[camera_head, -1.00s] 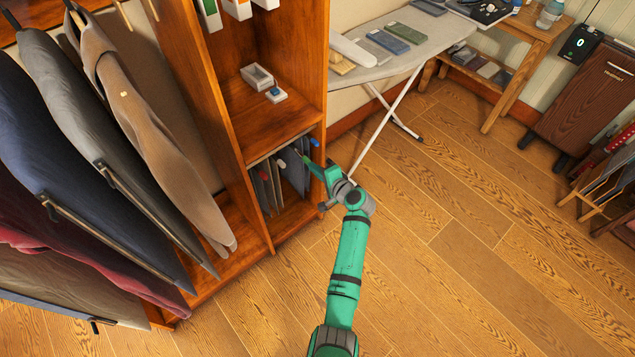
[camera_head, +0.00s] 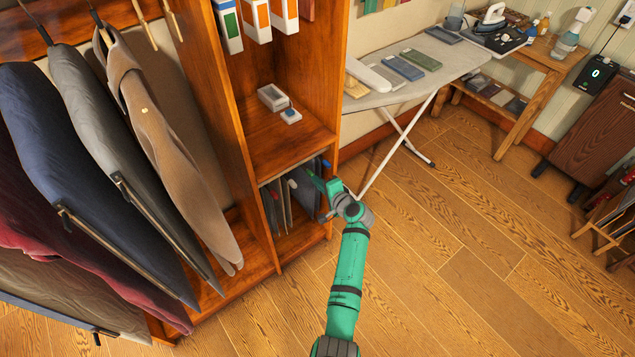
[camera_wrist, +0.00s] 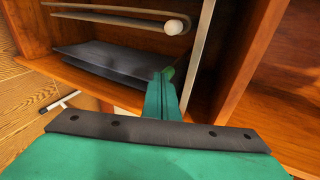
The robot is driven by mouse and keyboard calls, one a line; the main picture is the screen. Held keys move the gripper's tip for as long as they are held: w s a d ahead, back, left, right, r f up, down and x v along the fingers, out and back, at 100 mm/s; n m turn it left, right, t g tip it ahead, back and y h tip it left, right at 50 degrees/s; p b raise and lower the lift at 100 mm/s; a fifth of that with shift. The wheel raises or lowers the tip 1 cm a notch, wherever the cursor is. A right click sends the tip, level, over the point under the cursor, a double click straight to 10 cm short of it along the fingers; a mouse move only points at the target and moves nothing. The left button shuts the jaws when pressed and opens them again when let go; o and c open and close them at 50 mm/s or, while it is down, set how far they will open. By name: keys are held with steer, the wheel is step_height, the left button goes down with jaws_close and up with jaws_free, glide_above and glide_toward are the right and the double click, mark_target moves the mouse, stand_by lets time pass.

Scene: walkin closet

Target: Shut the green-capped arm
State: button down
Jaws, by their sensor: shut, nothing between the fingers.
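My gripper (camera_head: 317,183) is shut and empty at the front of the cabinet's lower compartment. In the wrist view its teal fingers (camera_wrist: 162,97) point into the compartment, beside dark grey hanging cloth (camera_wrist: 105,62). A small dark-green rounded end (camera_wrist: 167,74), apparently the green cap, shows right at the fingertips; I cannot tell whether they touch. The arm behind it is mostly hidden by the fingers and cloth. Neighbouring rack arms show a white cap (camera_wrist: 174,27) in the wrist view, and a red cap (camera_head: 274,195) and a blue cap (camera_head: 326,163) in the head view.
The wooden cabinet (camera_head: 290,150) has a side panel close to my gripper. Hanging jackets (camera_head: 150,130) fill the left. An ironing board (camera_head: 430,50) with a white leg (camera_head: 390,150) stands at right. The wooden floor (camera_head: 450,240) right of my arm is clear.

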steer(key=f+v, duration=0.2)
steer(key=v, duration=1.1)
steer(key=shift+s+d, duration=0.25)
steer(key=shift+s, duration=0.25)
